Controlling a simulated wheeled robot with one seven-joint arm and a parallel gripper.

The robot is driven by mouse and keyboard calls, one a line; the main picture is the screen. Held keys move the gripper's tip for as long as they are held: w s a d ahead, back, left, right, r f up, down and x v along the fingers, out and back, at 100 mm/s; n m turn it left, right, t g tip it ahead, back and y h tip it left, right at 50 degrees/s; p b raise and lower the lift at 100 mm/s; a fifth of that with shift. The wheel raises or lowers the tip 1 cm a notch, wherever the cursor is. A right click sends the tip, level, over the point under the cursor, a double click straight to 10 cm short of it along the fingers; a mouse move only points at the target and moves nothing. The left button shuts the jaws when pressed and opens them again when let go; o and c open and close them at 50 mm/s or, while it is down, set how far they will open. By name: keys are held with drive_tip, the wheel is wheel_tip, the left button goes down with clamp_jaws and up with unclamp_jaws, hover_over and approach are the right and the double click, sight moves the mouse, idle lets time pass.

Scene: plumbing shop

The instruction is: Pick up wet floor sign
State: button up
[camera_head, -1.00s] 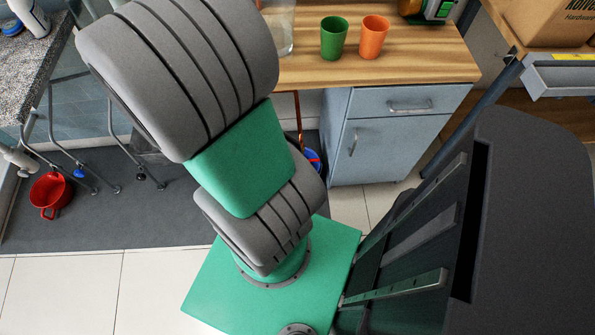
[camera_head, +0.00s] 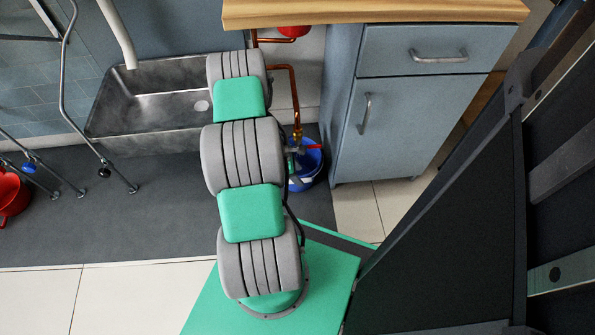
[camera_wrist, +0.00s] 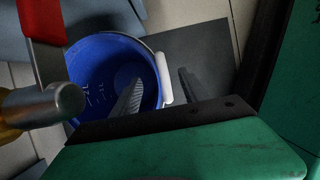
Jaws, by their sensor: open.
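No wet floor sign shows in either view. My gripper (camera_wrist: 160,93) shows in the wrist view with its two grey fingers apart and nothing seen held. One finger overlaps the inside of a blue bucket (camera_wrist: 100,62) in the picture, and the other lies over the dark mat outside the rim. The bucket's white handle grip (camera_wrist: 163,77) appears between the fingers; I cannot tell how close it is. In the head view the bucket (camera_head: 309,172) stands on the floor beside the cabinet, partly behind my arm, which also hides my gripper.
A red valve lever (camera_wrist: 42,20) is close by in the wrist view. A copper pipe (camera_head: 296,95) runs down above the bucket. A grey-blue cabinet (camera_head: 400,110) stands right, a metal basin (camera_head: 150,105) left. A red pot (camera_head: 10,197) is at the far left. Dark mat (camera_head: 140,225) lies open at left.

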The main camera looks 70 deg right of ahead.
drive_tip(key=x, duration=0.3)
drive_tip(key=shift+b, duration=0.35)
clamp_jaws()
drive_tip(key=shift+r, duration=0.1)
idle(0.9)
